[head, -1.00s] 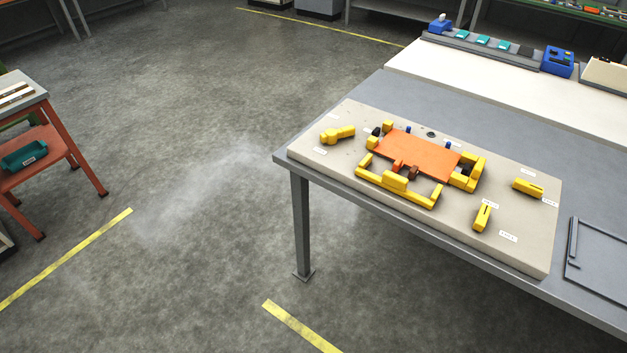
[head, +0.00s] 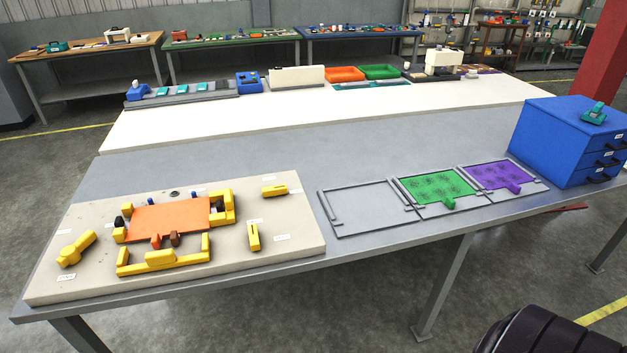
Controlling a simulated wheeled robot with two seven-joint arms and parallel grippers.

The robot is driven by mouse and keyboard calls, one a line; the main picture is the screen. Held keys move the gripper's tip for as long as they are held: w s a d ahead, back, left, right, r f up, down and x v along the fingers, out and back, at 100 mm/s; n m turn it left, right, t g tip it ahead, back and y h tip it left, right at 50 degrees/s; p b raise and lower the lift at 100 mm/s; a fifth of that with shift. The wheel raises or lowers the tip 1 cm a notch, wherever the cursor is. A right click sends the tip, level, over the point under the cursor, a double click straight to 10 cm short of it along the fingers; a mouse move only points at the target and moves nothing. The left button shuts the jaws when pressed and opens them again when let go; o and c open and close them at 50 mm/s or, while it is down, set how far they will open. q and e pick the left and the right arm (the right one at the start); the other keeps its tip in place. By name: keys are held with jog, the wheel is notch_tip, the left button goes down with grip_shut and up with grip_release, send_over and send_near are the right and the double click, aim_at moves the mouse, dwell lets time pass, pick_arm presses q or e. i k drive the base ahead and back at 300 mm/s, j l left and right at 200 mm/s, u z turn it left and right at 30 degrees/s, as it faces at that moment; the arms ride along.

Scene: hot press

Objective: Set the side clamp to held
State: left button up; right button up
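A beige fixture board (head: 300,240) lies on the left end of the grey table. On it an orange plate (head: 165,220) sits among yellow blocks, with a yellow bar frame (head: 162,259) along its near side. Several separate yellow clamp-like pieces stand around it: one at the left (head: 76,248), one at the right (head: 275,190) and one at the front right (head: 253,238). Small white labels lie beside them, too small to read, so I cannot tell which is the side clamp or its setting. Neither of my grippers is in view.
Right of the board, the grey table (head: 290,170) holds an empty grey frame (head: 372,232), a green plate (head: 437,187), a purple plate (head: 497,174) and a blue drawer cabinet (head: 565,140). A white bench (head: 330,115) with trays stands behind. Bare tabletop lies behind the board.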

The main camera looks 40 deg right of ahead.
aim_at(272, 191)
jog(key=z, duration=0.9)
jog(key=i+l, duration=0.15)
jog(key=l, duration=0.25)
jog(key=i+l+u, duration=0.1)
jog(key=l, duration=0.25)
jog(key=i+l, duration=0.2)
jog(key=l, duration=0.2)
jog(key=i+l+u, duration=0.1)
jog(key=l, duration=0.3)
jog(key=i+l+u, duration=0.1)
jog(key=l, duration=0.3)
jog(key=i+l, duration=0.15)
jog(key=l, duration=0.25)
